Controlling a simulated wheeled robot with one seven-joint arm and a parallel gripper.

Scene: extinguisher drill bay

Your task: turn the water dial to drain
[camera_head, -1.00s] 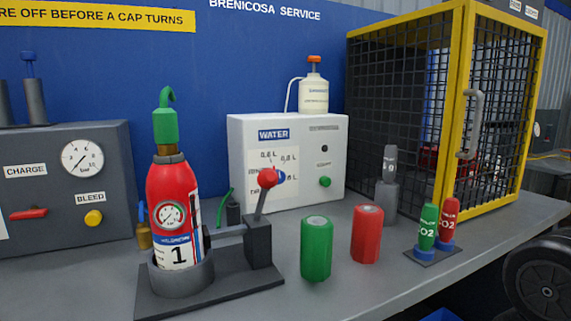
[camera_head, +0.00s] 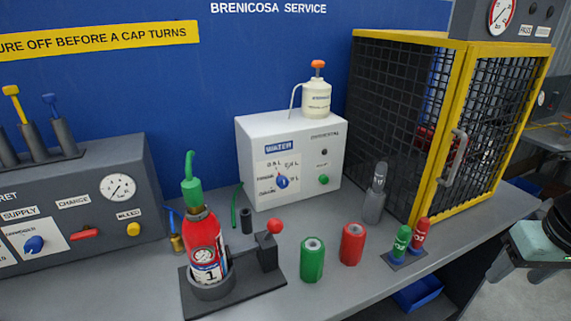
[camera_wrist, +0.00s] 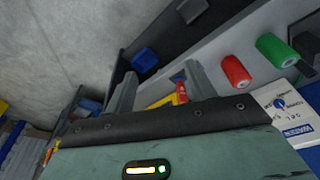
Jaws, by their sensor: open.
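The water dial (camera_head: 282,182) is a small blue knob on a white card on the front of the white water box (camera_head: 328,165). Small labels surround it, mostly too small to read, and I cannot tell which one it points at. The dial also shows in the wrist view (camera_wrist: 280,104), on the tilted card at the right edge. My gripper (camera_wrist: 160,82) is open in the wrist view, its grey fingers apart with nothing held between them. Its teal housing shows at the right edge of the head view, beyond the bench front and well away from the dial.
A red extinguisher (camera_head: 203,240) stands in a holder beside a red-ball lever (camera_head: 275,227). A green cylinder (camera_head: 312,262), a red cylinder (camera_head: 352,246) and CO2 cartridges (camera_head: 401,242) stand before the box. A yellow-framed cage (camera_head: 462,140) is at right.

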